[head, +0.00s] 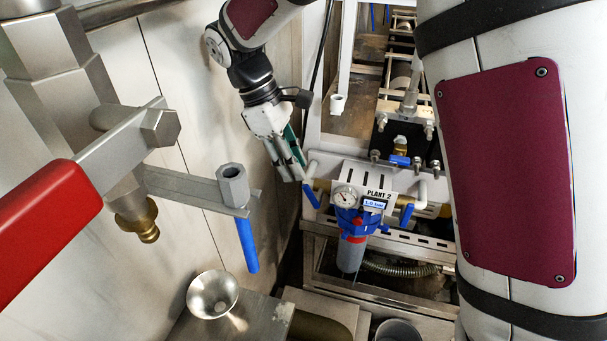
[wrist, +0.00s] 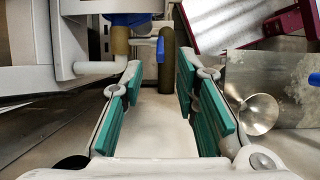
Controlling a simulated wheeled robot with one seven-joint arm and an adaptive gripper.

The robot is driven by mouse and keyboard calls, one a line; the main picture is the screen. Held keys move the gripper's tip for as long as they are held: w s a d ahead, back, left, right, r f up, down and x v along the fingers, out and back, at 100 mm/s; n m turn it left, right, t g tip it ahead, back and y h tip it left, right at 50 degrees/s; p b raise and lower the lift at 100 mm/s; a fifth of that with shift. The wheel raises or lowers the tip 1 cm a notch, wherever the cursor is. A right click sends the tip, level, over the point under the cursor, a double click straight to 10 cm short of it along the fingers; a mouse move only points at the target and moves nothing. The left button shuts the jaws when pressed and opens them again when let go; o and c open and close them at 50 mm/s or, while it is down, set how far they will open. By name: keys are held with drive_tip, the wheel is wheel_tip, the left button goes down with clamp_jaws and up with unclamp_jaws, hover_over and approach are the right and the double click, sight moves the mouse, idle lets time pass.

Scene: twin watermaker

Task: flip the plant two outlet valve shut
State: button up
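The Plant 2 panel (head: 380,193) carries a gauge, a small display reading 1.0 bar and a blue-topped filter (head: 352,225). One blue valve handle (head: 311,196) slants down at the panel's left end, and another blue handle (head: 407,215) is at its right. I cannot tell from any marking which is the outlet. My gripper (head: 297,172) is just above and left of the left handle. In the wrist view my gripper (wrist: 160,78) is open and empty, its teal pads wide apart. A blue handle (wrist: 160,48) lies beyond the fingertips, roughly between them, apart from both.
A large red-handled valve (head: 50,230) and a blue-handled lever (head: 247,245) stand close at the left. A metal funnel (head: 212,294) sits below; it also shows in the wrist view (wrist: 258,113). White pipework (wrist: 95,69) runs close to the left finger.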

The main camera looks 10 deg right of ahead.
sight(306, 185)
drive_tip(key=p+x, duration=0.1)
drive_tip(key=x, duration=0.6)
drive_tip(key=shift+d, duration=0.1)
clamp_jaws()
